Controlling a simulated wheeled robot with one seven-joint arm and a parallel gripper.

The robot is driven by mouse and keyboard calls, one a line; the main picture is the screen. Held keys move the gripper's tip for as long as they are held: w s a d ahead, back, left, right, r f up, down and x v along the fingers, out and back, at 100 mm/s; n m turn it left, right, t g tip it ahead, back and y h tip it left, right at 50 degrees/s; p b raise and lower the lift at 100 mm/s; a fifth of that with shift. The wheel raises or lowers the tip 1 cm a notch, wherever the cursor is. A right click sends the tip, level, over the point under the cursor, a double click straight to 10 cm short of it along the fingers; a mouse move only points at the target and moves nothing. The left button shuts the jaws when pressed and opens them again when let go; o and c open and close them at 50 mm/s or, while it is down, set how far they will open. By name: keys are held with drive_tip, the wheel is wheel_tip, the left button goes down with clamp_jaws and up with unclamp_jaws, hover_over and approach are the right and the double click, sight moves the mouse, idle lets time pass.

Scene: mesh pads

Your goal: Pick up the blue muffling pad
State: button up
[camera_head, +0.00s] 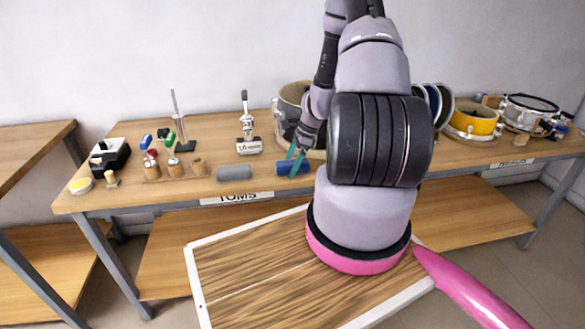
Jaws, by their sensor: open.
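The blue muffling pad (287,168) is a small blue roll lying near the front edge of the wooden table (222,190), just right of a grey roll (235,173). My gripper (294,163) has teal fingers and comes down from above right. Its fingers are open and overlap the blue pad in the picture. I cannot tell whether they touch the pad or how much of it lies between them. The fingers hide part of the pad, and my arm hides the table to its right.
A drum (290,103) stands behind my gripper. Small pads on a wooden stand (175,172), a metal stand (179,125) and a microscope-like device (247,128) are to the left. A yellow drum (472,122) and another drum (527,112) stand at the right.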

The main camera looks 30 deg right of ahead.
drive_tip(key=shift+f, duration=0.2)
drive_tip(key=c, duration=1.4)
drive_tip(key=shift+o, duration=0.2)
